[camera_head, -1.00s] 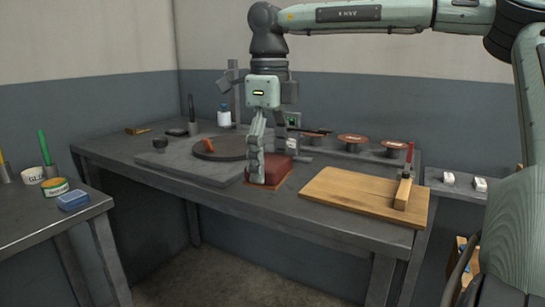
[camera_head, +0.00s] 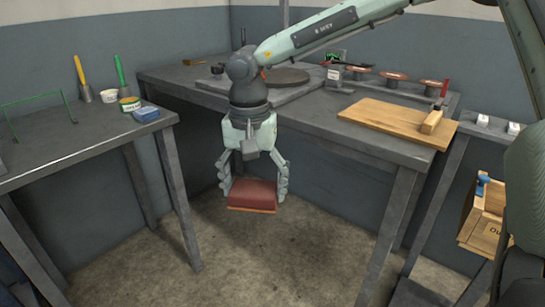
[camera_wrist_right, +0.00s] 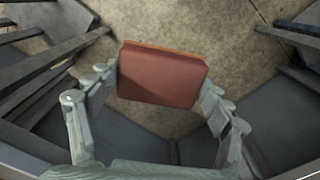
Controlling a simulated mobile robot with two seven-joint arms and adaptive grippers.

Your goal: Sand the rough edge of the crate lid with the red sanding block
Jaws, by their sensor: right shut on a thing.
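My right gripper (camera_head: 253,188) is shut on the red sanding block (camera_head: 251,196), with a finger on each side. It holds the block in the open gap between two tables, above the floor. The block has a red top and a thin tan-orange bottom layer; it also shows in the right wrist view (camera_wrist_right: 162,76) between the fingers. A light wooden board (camera_head: 385,121), which looks like the crate lid, lies on the table to the right, apart from the block. A wooden piece with a red handle (camera_head: 435,114) sits on its right end. I cannot make out the rough edge. My left gripper is out of view.
The left table (camera_head: 70,145) carries a blue block (camera_head: 146,114), a tin (camera_head: 130,104) and a white cup (camera_head: 109,96). A round dark disc (camera_head: 284,76) and several reddish discs stand on the back table. A wooden crate (camera_head: 484,222) is at the right.

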